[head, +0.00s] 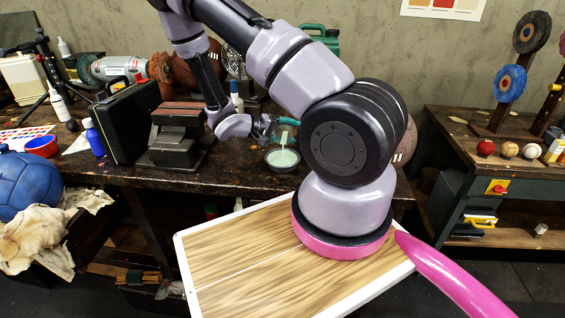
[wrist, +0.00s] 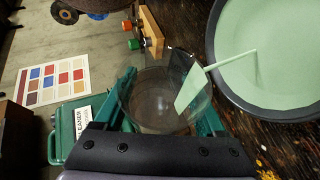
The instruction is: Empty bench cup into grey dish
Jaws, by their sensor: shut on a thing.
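My gripper (head: 268,129) is shut on a clear cup (wrist: 150,98) above the workbench; its green fingers lie on either side of the cup in the wrist view. The cup is tipped over toward the grey dish (head: 283,168). A little pale green liquid lies along the cup's lower side near the lip (wrist: 188,92). A thin pale green stream runs from the lip into the dish, which stands on the dark bench. The dish also shows in the wrist view (wrist: 216,72) and holds a broad pool of the same pale green liquid (wrist: 275,40).
A vise (head: 178,135) and black case (head: 127,120) stand left of the dish. A green container (wrist: 70,130) and a wooden block with coloured knobs (wrist: 150,32) show in the wrist view. A brown ball (head: 408,140) is partly hidden behind my arm.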

